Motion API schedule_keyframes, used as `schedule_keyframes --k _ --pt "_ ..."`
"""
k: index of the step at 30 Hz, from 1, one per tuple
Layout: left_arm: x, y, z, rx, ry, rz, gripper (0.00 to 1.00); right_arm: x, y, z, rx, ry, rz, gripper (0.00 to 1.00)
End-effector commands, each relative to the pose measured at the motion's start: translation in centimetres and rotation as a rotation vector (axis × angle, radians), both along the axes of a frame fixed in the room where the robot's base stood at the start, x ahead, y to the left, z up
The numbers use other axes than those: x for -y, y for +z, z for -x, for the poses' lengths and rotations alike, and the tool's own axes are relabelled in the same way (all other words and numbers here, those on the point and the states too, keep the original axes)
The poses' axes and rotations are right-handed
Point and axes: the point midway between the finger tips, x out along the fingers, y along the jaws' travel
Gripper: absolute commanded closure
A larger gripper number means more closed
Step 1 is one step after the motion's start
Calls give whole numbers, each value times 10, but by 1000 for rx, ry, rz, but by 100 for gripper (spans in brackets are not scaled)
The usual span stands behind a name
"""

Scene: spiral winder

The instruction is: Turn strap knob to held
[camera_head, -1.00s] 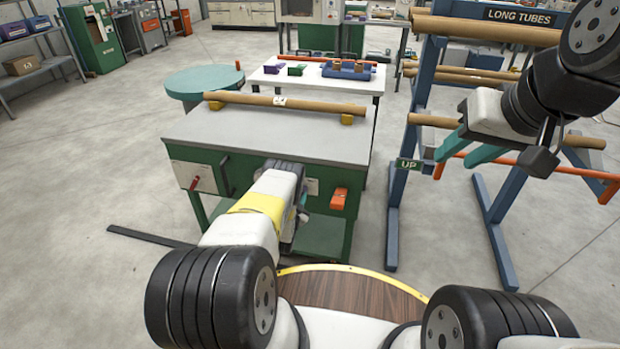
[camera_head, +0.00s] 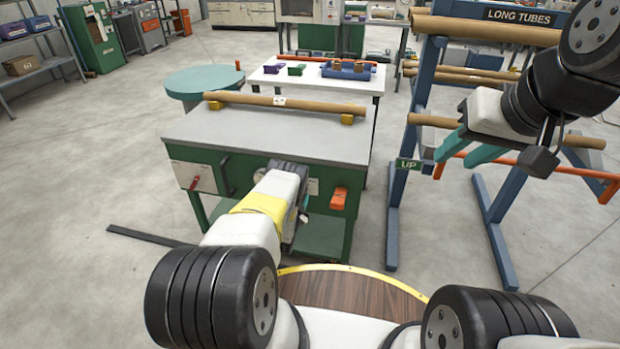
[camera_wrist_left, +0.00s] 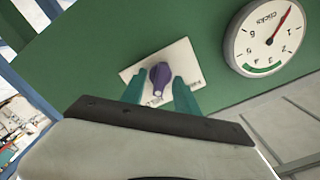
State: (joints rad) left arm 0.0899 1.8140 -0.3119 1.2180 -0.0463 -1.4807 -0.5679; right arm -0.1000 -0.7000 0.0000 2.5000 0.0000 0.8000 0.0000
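The purple strap knob (camera_wrist_left: 160,76) sits on a white plate (camera_wrist_left: 182,56) on the green front panel of the machine (camera_wrist_left: 110,45). In the left wrist view my left gripper (camera_wrist_left: 161,88) has its two teal fingers on either side of the knob, with a gap visible beside it. The plate's lettering is too small to read. In the head view my left arm hides the knob and the left fingers, which are at the front of the green bench (camera_head: 270,135). My right gripper (camera_head: 452,160) is open and empty, in the air at the right.
A round gauge (camera_wrist_left: 268,38) with a red needle and green band is right of the knob. A cardboard tube (camera_head: 300,105) lies across the bench top. A red lever (camera_head: 194,183) and orange box (camera_head: 339,198) are on the bench front. A blue tube rack (camera_head: 399,200) stands right.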

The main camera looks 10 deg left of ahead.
Motion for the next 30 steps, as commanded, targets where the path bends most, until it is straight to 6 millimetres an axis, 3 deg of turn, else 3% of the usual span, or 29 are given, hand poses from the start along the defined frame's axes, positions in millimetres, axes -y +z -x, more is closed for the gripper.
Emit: schedule_keyframes --k 10,21,30 --pt "0 0 5 -1 1 1 64 0 0 0 0 0 0 64" --pt "-2 -1 63 -3 0 1 64 0 0 0 0 0 0 64" --pt "-3 0 78 0 0 1 64 0 0 0 0 0 0 64"
